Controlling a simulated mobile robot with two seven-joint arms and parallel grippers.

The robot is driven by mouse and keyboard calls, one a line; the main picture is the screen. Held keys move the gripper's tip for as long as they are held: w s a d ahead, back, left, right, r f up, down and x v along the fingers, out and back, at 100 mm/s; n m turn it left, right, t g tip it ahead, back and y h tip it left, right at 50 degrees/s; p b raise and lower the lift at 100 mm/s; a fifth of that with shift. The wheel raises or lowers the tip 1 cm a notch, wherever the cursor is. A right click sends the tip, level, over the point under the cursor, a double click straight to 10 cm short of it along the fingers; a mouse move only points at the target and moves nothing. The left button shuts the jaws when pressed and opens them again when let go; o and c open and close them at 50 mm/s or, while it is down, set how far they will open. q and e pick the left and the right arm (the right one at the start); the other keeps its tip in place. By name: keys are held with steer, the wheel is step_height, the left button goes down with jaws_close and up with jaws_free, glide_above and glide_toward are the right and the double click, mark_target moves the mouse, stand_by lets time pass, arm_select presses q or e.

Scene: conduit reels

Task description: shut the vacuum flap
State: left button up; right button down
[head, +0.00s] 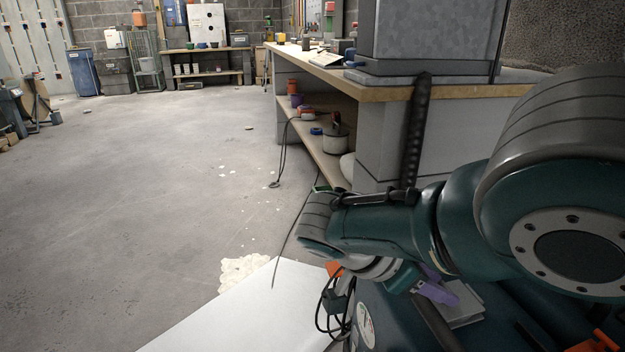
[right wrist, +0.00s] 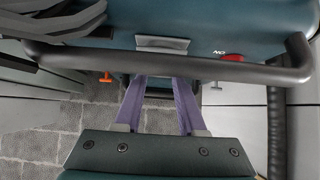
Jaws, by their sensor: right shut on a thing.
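The vacuum is a dark teal machine (head: 395,310) at the lower right of the head view, partly hidden by my right arm. In the right wrist view a teal panel (right wrist: 215,18), which looks like the flap, fills the top, with a grey plate (right wrist: 162,43) and a red mark (right wrist: 231,58) on it. My right gripper (right wrist: 161,78) has purple fingers reaching to the panel's lower edge, shut on it. The tips and the exact contact are hidden. The gripper also shows in the head view (head: 435,281). The flap's angle cannot be told. My left gripper is out of view.
A black bar (right wrist: 160,64) crosses in front of the teal panel. A workbench (head: 450,91) with a lower shelf stands behind my right arm. A white flat surface (head: 230,318) lies at lower left, beside a pale spill (head: 244,270). The floor (head: 130,190) on the left is open.

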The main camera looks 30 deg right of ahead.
steer(key=shift+f, duration=0.15)
steer(key=shift+c, duration=2.4)
jaws_free()
steer(key=p+v, duration=0.2)
steer(key=v, duration=0.8)
